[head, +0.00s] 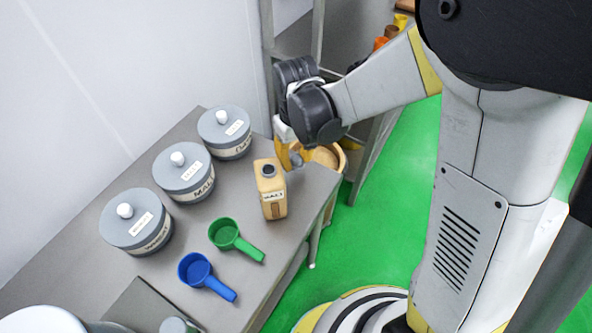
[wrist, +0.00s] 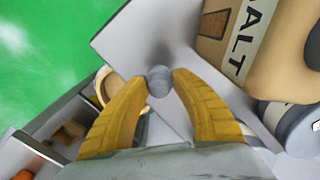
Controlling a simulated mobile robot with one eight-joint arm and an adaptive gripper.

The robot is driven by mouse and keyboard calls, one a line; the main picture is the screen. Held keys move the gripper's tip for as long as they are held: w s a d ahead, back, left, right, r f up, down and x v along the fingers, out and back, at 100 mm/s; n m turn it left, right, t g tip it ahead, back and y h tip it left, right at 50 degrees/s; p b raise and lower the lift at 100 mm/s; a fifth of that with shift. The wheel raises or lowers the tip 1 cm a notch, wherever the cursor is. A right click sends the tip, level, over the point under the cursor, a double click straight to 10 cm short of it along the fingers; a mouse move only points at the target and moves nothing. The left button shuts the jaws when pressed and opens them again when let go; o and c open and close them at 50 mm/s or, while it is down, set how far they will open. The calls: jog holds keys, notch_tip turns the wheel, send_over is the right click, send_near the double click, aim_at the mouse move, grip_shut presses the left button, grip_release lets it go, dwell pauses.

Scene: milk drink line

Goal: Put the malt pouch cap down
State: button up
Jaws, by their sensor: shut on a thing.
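The malt pouch (head: 272,195) is a tan pack with a white label, standing upright on the grey table with a dark round spout on top. In the wrist view its labelled side (wrist: 236,40) shows at upper right. My gripper (head: 294,159) is by the table's far right corner, beyond the pouch. Its yellow fingers are shut on the small grey malt pouch cap, which shows between the fingertips in the wrist view (wrist: 159,80). The cap is over the table's bare corner; I cannot tell whether it touches the top.
Three grey lidded canisters (head: 183,172) stand along the wall. A green scoop (head: 226,235) and a blue scoop (head: 196,270) lie in front of them. A tan round container (head: 337,150) is beside the table corner, near a metal rack (head: 372,150). Bare table (wrist: 135,40) surrounds the cap.

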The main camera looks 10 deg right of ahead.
aim_at(296, 174)
jog(key=shift+f+b, duration=0.9)
jog(key=shift+f, duration=1.05)
jog(key=shift+f, duration=0.1)
jog(key=shift+f, duration=0.15)
jog(key=o, duration=0.8)
jog(key=shift+c, duration=0.2)
